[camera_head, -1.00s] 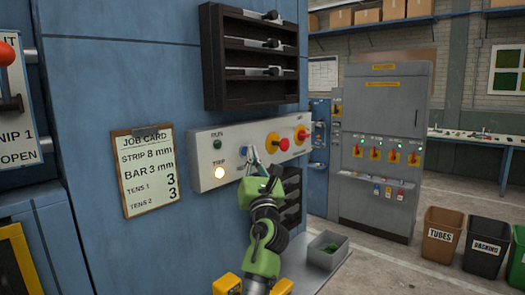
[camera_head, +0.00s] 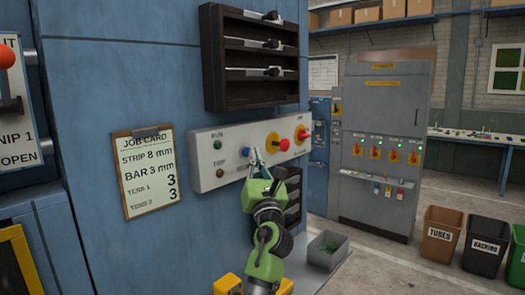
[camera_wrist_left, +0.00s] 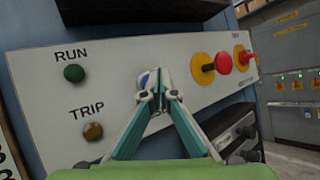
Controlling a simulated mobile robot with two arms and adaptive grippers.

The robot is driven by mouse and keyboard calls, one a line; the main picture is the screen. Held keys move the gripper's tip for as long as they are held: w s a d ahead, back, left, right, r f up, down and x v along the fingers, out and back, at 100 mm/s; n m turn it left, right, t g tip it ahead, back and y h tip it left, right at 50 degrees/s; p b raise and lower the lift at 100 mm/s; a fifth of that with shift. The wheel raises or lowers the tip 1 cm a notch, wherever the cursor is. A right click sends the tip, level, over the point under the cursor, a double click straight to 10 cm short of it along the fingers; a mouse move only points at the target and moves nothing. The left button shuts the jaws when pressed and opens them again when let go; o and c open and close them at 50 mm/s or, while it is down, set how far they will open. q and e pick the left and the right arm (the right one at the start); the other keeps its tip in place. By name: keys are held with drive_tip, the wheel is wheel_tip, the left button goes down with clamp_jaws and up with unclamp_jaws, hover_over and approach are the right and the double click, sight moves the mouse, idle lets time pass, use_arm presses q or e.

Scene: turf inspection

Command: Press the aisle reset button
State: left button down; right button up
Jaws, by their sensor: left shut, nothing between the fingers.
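A pale grey control panel (camera_head: 210,184) is mounted on the blue wall. Its blue button (camera_head: 245,150) is partly hidden behind my left gripper (camera_head: 254,155); it also shows in the left wrist view (camera_wrist_left: 143,79), and its label is mostly covered. My left gripper is shut and empty, with its fingertips (camera_wrist_left: 157,80) right at the button. I cannot tell whether they touch it. The RUN lamp (camera_wrist_left: 74,73) is green and the TRIP lamp (camera_wrist_left: 93,131) is a dull amber, unlit. My right gripper is out of view.
Right of the button are a red knob on a yellow disc (camera_wrist_left: 203,69) and a red-and-yellow switch (camera_head: 303,135). A dark rack (camera_head: 218,60) hangs above the panel. A job card (camera_head: 146,172) hangs left. A grey bin (camera_head: 328,247) stands low on the right.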

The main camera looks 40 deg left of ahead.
use_arm(q)
drive_tip(key=shift+d, duration=0.25)
drive_tip(key=d, duration=0.4)
drive_tip(key=shift+s+d+p, duration=0.3)
drive_tip(key=shift+d, duration=0.1)
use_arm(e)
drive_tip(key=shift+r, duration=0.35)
